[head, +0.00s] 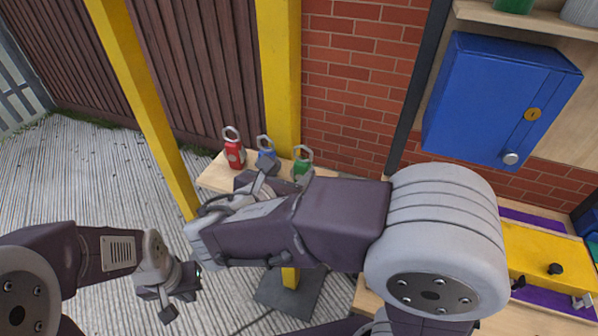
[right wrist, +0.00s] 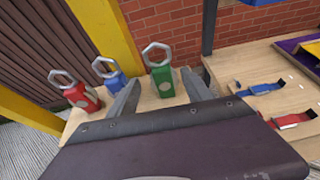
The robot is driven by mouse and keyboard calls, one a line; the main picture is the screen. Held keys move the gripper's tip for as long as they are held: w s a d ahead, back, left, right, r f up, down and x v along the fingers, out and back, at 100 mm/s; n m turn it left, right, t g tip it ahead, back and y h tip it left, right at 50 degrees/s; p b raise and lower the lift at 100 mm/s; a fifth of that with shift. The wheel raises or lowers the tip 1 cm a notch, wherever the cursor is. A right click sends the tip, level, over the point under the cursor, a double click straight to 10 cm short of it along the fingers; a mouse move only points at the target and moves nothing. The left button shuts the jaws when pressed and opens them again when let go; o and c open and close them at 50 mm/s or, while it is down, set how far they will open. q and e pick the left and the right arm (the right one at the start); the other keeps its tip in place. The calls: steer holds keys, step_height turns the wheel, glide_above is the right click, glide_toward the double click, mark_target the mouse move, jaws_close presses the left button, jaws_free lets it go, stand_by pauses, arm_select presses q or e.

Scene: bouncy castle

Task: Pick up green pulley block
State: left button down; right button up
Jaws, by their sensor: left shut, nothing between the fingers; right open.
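The green pulley block (head: 302,168) stands upright on a small wooden shelf (head: 215,180), with a pale hexagonal ring on top. In the right wrist view the green block (right wrist: 162,82) shows between the two open fingers of my right gripper (right wrist: 160,78), beyond their tips or near them; contact cannot be told. In the head view my right gripper (head: 257,175) is over the shelf, partly hidden by its own arm, which also hides the green block's lower part. My left gripper (head: 180,300) is shut and empty, low at the left, away from the shelf.
A blue block (head: 266,156) and a red block (head: 234,155) with similar rings stand left of the green one. A yellow post (head: 280,60) rises behind them. A blue cabinet (head: 500,100) hangs on the right. Blue and red clamp-like items (right wrist: 265,87) lie on wood at right.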

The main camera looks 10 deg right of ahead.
mark_target(300, 165)
steer(key=shift+x, duration=1.05)
steer(key=b+x, duration=0.1)
steer(key=x, duration=0.4)
steer(key=shift+d, duration=0.15)
steer(key=shift+c, duration=0.9)
jaws_close()
step_height(300, 165, up, 10)
steer(key=p, duration=0.3)
steer(key=shift+f, duration=0.2)
steer(key=shift+r, duration=0.25)
